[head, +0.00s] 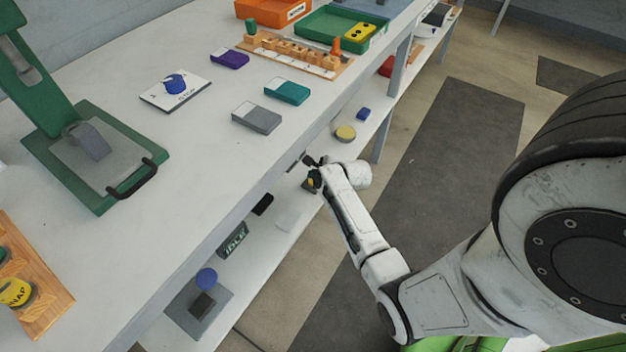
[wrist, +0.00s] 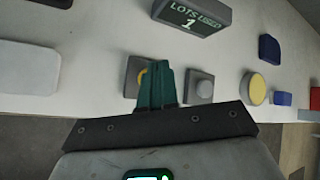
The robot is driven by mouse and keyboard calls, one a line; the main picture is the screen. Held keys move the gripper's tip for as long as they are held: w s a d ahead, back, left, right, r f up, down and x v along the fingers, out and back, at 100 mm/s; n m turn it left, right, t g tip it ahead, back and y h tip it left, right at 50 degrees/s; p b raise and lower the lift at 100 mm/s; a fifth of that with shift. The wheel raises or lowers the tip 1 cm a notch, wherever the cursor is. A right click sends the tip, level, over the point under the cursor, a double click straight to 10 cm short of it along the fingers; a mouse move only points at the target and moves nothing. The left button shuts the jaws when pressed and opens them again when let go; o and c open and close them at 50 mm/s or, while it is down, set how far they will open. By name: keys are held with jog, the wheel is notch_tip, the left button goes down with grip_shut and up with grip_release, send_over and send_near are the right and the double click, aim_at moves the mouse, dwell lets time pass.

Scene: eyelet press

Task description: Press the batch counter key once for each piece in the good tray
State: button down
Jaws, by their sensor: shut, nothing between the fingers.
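A display (wrist: 192,16) reading "LOTS USED 1" stands on the lower shelf. In front of it are a dark box with a yellow round button (wrist: 143,76) and a grey box with a grey round knob (wrist: 201,87). No label shows which is the batch counter key. My gripper (wrist: 162,68) is shut and empty, its green fingers partly covering the yellow button's box; contact cannot be told. In the head view my gripper (head: 314,178) is at the shelf's front. A green tray (head: 312,24) on the bench holds a yellow piece (head: 359,32); its label is not readable.
The bench top edge overhangs the lower shelf (head: 258,248). An orange tray (head: 262,8) stands beside the green one. An "IDLE" display (head: 233,240) and a blue knob (head: 206,278) are on the shelf. A yellow disc (wrist: 257,89) lies right of the grey knob.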

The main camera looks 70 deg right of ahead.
jog(key=shift+r, duration=0.1)
notch_tip(320, 180, up, 5)
jog(key=p, duration=0.5)
jog(key=shift+p, duration=0.35)
dwell(0.5)
